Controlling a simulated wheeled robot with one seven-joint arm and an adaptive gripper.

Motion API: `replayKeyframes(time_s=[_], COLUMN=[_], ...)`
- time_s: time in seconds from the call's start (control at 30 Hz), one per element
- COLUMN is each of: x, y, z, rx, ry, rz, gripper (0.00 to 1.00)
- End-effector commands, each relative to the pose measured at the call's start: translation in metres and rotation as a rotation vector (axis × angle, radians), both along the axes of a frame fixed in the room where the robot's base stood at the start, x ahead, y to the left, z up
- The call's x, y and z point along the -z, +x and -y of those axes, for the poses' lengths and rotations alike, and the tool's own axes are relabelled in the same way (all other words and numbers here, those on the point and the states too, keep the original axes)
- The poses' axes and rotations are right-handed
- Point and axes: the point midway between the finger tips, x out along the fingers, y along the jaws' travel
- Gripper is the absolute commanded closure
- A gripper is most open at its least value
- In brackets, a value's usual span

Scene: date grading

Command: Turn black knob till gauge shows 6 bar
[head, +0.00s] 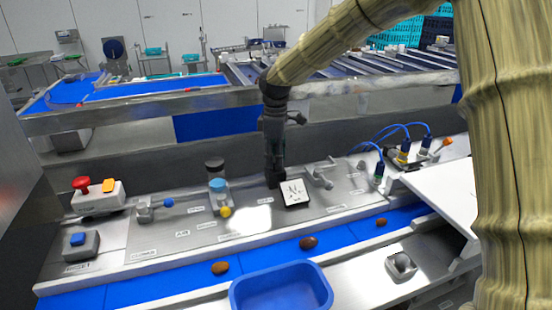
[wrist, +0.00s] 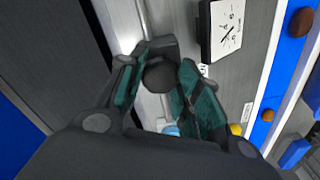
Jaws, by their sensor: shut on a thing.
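The black knob (wrist: 159,75) sits between my two fingers in the wrist view; in the head view my gripper hides it. My gripper (head: 274,182) points down at the steel panel, and in the wrist view its green-padded fingers (wrist: 157,92) are shut on the knob. The gauge (head: 294,194) is a white square dial with a dark frame, just right of my gripper. It also shows in the wrist view (wrist: 226,28), with a dark needle and small marks. The figures are too small to read.
Left of my gripper stands a black-topped unit with a blue band (head: 218,185) and a yellow knob (head: 226,211). A red button (head: 81,183) is at far left. A lever fitting (head: 320,175) stands right. In front run a blue belt (head: 170,284) with brown dates and a blue bin (head: 237,297).

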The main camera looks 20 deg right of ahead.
Motion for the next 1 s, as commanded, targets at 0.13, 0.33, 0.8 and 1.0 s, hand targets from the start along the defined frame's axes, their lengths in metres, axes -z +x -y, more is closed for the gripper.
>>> replayKeyframes(time_s=[0.13, 0.33, 0.8, 1.0], x=[-0.0047, -0.0057, -0.0063, -0.0064], y=[0.0034, 0.0036, 0.0044, 0.0044], z=[-0.0005, -0.0007, -0.0003, 0.0], rx=[0.137, 0.328, 0.774, 0.965], ry=[-0.002, 0.001, 0.002, 0.002], rz=[0.012, 0.012, 0.014, 0.014], gripper=[0.9, 0.9, 0.9, 0.9])
